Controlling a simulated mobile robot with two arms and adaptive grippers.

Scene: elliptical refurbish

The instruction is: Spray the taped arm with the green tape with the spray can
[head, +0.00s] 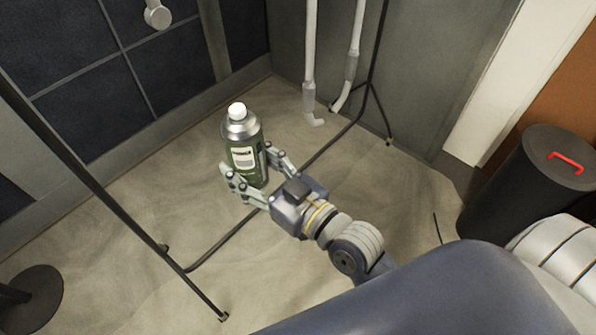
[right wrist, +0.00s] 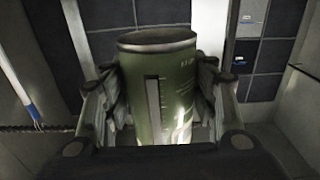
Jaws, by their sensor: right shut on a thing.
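The spray can (head: 243,148) is green with a silver top, a white cap and a pale label. It is upright in the head view. My right gripper (head: 250,180) is shut on the can's lower body, with a finger on each side. In the right wrist view the can (right wrist: 160,85) fills the space between the fingers of my right gripper (right wrist: 160,100). Two pale hanging arms (head: 311,65) (head: 352,60) show at the top of the head view. I cannot make out green tape on either of them. My left gripper is not in view.
A thin black stand frame (head: 120,205) runs around the can and the hanging arms. A black bin (head: 530,185) with a red handle (head: 566,162) stands at the right. A dark round base (head: 30,295) is at lower left.

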